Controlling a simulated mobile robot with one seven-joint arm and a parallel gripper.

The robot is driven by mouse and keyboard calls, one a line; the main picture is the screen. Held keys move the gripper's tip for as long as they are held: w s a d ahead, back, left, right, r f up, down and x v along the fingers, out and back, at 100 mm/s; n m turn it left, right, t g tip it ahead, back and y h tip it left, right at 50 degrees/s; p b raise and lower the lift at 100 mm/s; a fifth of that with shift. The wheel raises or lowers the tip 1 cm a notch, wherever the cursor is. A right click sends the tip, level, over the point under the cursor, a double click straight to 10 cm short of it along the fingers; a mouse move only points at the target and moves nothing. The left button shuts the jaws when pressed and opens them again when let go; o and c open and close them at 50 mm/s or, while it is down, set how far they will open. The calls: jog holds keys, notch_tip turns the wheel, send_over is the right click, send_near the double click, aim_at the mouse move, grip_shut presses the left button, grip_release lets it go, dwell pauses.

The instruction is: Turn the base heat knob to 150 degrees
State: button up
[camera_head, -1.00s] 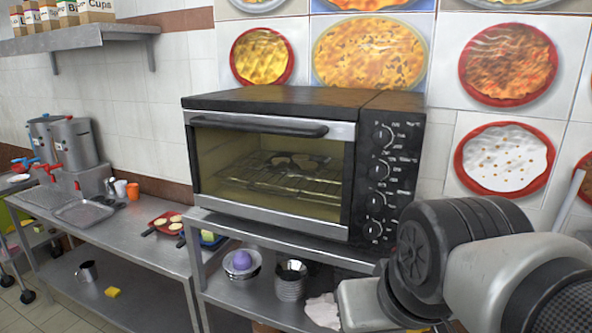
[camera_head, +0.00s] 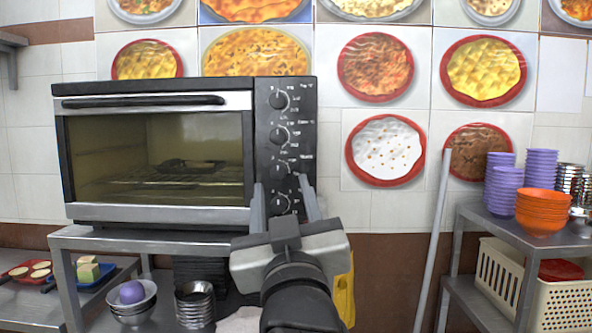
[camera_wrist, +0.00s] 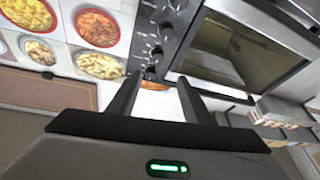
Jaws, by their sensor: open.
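The black toaster oven (camera_head: 190,85) stands on a metal shelf, its control panel (camera_head: 300,90) facing me with a column of several knobs. The panel labels are too small to read, so I cannot tell which knob is the base heat knob. My gripper (camera_head: 281,184) is open in front of the lower panel. In the head view its fingers flank the bottom knob (camera_head: 281,204), with another knob (camera_head: 282,168) just above. In the wrist view my gripper (camera_wrist: 159,80) is near the knob row's lower end, its left fingertip close to the bottom knob (camera_wrist: 150,73). Contact cannot be told.
The glass oven door (camera_head: 160,150) is shut. Below on the metal stand (camera_head: 140,240) are metal bowls (camera_head: 195,300) and a purple item. At right, a rack holds purple bowls (camera_head: 540,175), orange bowls (camera_head: 542,210) and a cream basket (camera_head: 500,275). A grey pole (camera_head: 432,240) leans between.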

send_near(277, 137)
jog(key=x, duration=0.7)
jog(key=shift+w+r+p, duration=0.15)
jog(key=shift+w+p, duration=0.2)
jog(key=c, duration=1.1)
